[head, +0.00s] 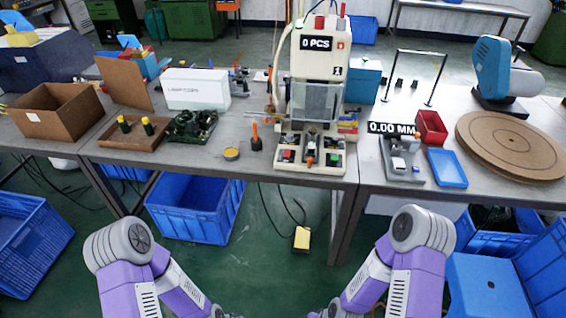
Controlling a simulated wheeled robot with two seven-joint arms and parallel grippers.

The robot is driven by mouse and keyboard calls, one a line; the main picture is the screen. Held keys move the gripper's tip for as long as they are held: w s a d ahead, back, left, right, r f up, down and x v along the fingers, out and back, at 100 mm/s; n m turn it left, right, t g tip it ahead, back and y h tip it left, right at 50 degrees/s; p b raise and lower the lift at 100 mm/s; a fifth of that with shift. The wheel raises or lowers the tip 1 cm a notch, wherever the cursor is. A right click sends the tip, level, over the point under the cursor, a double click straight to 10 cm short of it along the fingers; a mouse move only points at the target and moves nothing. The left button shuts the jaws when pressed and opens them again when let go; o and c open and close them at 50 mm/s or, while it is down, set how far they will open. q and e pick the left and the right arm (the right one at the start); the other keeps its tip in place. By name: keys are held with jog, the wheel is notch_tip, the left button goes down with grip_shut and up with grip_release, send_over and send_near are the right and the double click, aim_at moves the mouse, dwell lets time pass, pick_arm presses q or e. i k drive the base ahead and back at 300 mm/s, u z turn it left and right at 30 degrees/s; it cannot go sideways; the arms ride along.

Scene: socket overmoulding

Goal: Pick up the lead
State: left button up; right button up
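I cannot single out the lead with certainty. A thin pale strand (262,117) lies on the bench just left of the white moulding machine (317,62), and thin orange-red strands (274,85) stand beside it; either is too small to identify. The machine's sign reads 0 PCS, and small coloured blocks sit on its base. My two purple and grey arms show at the bottom, bent with their forearms running down out of the picture. Both grippers are outside the view, so their fingers and anything in them are hidden.
A brown tray (107,138) with two black-and-yellow pieces, an open cardboard box (52,116) and a white carton (197,88) stand left. A gauge (402,160) marked 0.00 MM, a red bin (431,127), a blue tray (447,167) and a round board (520,145) stand right.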

aim_at(310, 150)
jog(key=u, duration=0.35)
jog(key=k, duration=0.7)
jog(key=z, duration=0.75)
jog(key=i, duration=1.75)
jog(key=u, duration=0.85)
